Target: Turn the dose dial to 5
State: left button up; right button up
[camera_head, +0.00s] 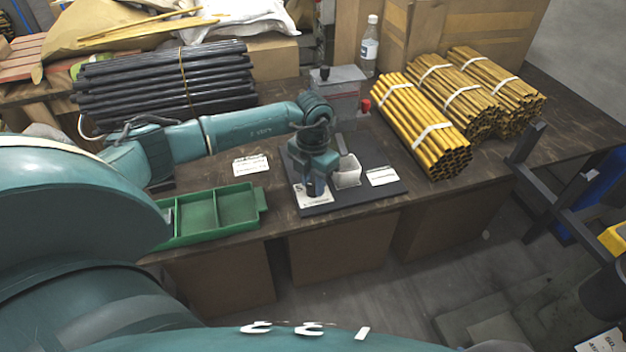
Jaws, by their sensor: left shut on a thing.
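My left arm reaches in from the left over the table, and my left gripper (314,188) points down at the front of a grey press (343,88) on a black base plate (350,199). The gripper is shut on the dose dial, which is mostly hidden by the fingers and hand. A white label card (312,199) lies at the fingertips, too small to read, so the dial's setting cannot be told. My right gripper is not in view.
A green divided tray (262,199) lies left of the base plate. Bundles of yellow tubes (420,128) lie to the right and black tubes (165,80) at the back left. A clear bottle (369,50) stands behind. The table's front edge is close to the plate.

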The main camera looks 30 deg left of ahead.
aim_at(313, 185)
pick_arm(q)
jog(key=o, duration=1)
jog(key=shift+r, duration=0.1)
notch_tip(313, 185, up, 13)
